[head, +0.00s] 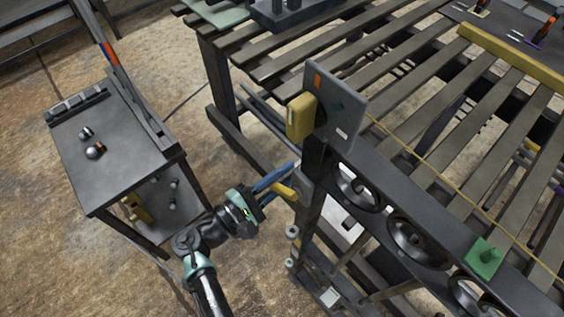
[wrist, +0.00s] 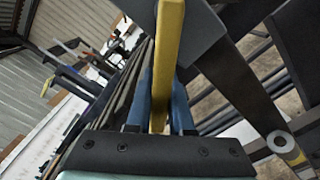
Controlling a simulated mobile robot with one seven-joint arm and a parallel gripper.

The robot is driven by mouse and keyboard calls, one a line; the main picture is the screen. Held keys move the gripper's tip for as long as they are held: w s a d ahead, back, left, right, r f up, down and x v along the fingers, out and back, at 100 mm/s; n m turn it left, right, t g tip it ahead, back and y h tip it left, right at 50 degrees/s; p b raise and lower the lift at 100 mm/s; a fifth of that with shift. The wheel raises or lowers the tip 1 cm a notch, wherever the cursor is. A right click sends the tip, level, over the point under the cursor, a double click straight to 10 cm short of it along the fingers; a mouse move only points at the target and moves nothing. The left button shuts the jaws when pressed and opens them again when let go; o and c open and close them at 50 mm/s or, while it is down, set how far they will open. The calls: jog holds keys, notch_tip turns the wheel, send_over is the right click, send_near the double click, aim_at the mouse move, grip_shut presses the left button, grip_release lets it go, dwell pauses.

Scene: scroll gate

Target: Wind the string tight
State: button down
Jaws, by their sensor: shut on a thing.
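My gripper (head: 277,178) has blue fingers and is at the near end post of the slatted frame. It is shut on a yellow handle (head: 284,191). In the wrist view the yellow handle (wrist: 168,50) stands as a bar between the two blue fingers (wrist: 162,98). The handle sits at a dark fitting on the post, below the grey plate. A thin yellow string (head: 430,164) runs from near the grey plate along the frame to the lower right. It looks nearly straight; its tension cannot be told. How handle and string connect is hidden.
A grey plate (head: 334,108) with a yellow block (head: 300,117) tops the post. A green piece (head: 484,257) and round wheels (head: 416,240) are on the frame's near rail. A dark cart (head: 120,150) stands left. Open floor lies between cart and frame.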

jog(key=shift+s+d+f+n+p, duration=0.2)
jog(key=shift+s+f+n+p, duration=0.15)
jog(key=shift+n, duration=0.45)
jog(key=shift+s+d+f+n+p, duration=0.2)
jog(key=shift+f+n+p, duration=0.2)
jog(key=shift+n, duration=0.4)
jog(key=c, duration=0.8)
grip_release()
